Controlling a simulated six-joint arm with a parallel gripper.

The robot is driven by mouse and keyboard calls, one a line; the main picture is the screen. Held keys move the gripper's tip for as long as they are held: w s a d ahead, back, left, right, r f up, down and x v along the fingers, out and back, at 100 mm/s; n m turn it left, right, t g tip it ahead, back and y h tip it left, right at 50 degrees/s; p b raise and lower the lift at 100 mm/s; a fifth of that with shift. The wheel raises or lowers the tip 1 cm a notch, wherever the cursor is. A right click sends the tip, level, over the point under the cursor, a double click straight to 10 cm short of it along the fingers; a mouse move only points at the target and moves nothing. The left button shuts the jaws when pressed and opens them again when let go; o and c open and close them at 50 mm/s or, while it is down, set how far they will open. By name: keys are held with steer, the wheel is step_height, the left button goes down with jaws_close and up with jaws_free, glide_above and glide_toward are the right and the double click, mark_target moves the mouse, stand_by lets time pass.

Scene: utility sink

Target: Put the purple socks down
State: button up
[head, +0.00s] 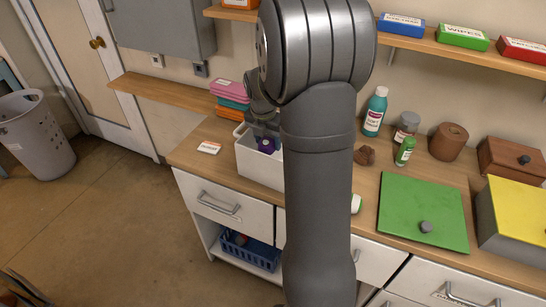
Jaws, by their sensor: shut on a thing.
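The purple socks (266,146) show as a small dark purple bundle at the mouth of the white bin. My gripper (265,137) is shut on them, pointing down over the bin. The white bin (258,172) stands at the left end of the wooden counter. My own arm crosses the middle of the head view and hides the bin's right side. I cannot tell whether the socks touch the bin's inside.
Folded pink, blue and orange cloths (231,98) are stacked behind the bin. A small white labelled card (209,147) lies left of it. Right of my arm stand a teal bottle (375,112), a green bottle (405,151) and a green panel (422,211).

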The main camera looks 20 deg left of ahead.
mark_target(266, 141)
steer(key=shift+f, duration=2.95)
steer(key=shift+f, duration=0.15)
steer(key=o, duration=1)
steer(key=shift+c, duration=0.2)
steer(key=r, duration=0.4)
steer(key=s+r, duration=0.1)
steer(key=r, duration=0.7)
steer(key=shift+s+r, duration=0.1)
steer(key=shift+s, duration=0.3)
